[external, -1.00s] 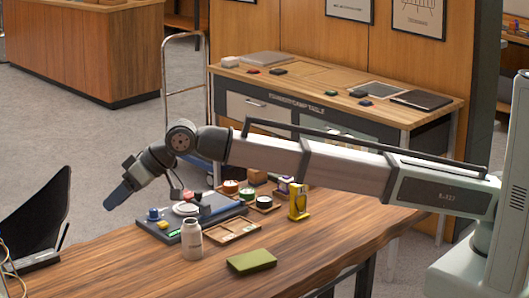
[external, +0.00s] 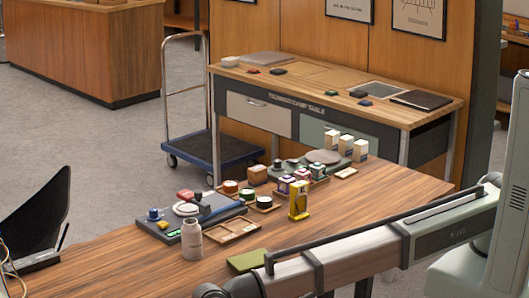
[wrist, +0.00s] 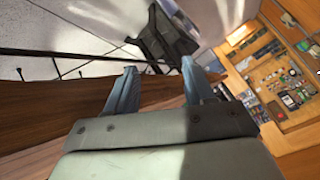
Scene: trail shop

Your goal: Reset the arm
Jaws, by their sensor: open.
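My gripper (wrist: 158,85) shows in the wrist view with its two blue-grey fingers apart and nothing between them. In the external view the gripper itself is out of the picture; only my arm shows at the lower right, its elbow joint at the bottom edge. The wooden table (external: 335,215) lies beyond and to the left of the arm. In the wrist view the table's dark wood edge (wrist: 40,100) runs behind the fingers, and the picture is tilted.
A dark tray (external: 205,222) with small items, a white jar (external: 192,240), a yellow dispenser (external: 299,200) and white cartons (external: 346,146) stand on the table. A green box (external: 247,260) lies close to my arm. The table's right part is clear.

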